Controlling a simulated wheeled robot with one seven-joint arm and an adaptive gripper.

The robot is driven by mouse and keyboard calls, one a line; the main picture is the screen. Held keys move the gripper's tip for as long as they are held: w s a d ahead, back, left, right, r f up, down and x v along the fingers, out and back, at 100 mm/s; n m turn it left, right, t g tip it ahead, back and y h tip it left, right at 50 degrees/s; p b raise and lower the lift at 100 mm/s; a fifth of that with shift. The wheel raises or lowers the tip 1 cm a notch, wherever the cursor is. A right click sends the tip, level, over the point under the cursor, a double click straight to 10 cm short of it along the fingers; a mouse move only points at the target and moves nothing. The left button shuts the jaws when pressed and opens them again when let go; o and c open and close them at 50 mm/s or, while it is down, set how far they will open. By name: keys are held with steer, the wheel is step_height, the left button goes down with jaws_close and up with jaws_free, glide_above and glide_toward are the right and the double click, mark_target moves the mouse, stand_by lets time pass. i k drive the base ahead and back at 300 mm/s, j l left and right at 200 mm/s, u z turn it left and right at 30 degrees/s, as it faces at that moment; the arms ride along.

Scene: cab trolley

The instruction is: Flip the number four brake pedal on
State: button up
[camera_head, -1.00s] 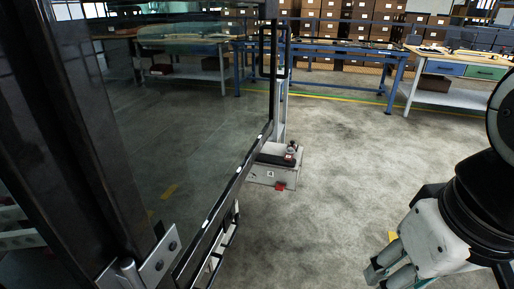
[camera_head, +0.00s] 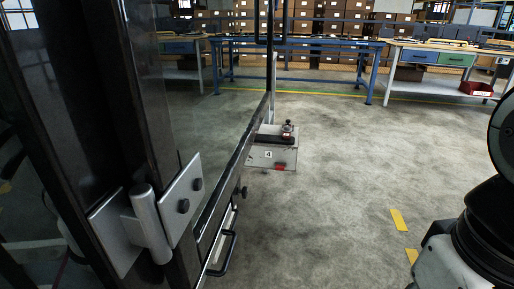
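The number four brake pedal is a small red tab (camera_head: 280,167) at the lower front edge of a light grey base plate (camera_head: 258,160) marked "4". The plate lies low beyond the end of the dark framed panel, near the picture's middle. A dark bar and a small knob (camera_head: 287,129) sit on top of it. The tab is too small to tell whether it is up or down. My arm shows at the right edge, well apart from the pedal. My gripper's fingers are out of the frame.
A dark framed glass panel with a metal hinge (camera_head: 160,222) fills the left. A black handle (camera_head: 226,252) sticks out below it. Blue-framed benches (camera_head: 300,62) and a white bench (camera_head: 425,100) stand at the back. The grey floor (camera_head: 350,170) right of the pedal is clear.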

mark_target(278, 168)
steer(key=i+l, duration=0.45)
steer(key=i, duration=0.25)
steer(key=i+l+u, duration=0.1)
steer(key=i+l, duration=0.4)
steer(key=i, duration=0.2)
steer(key=i+l, duration=0.5)
steer(key=i, duration=0.2)
steer(key=u, duration=0.05)
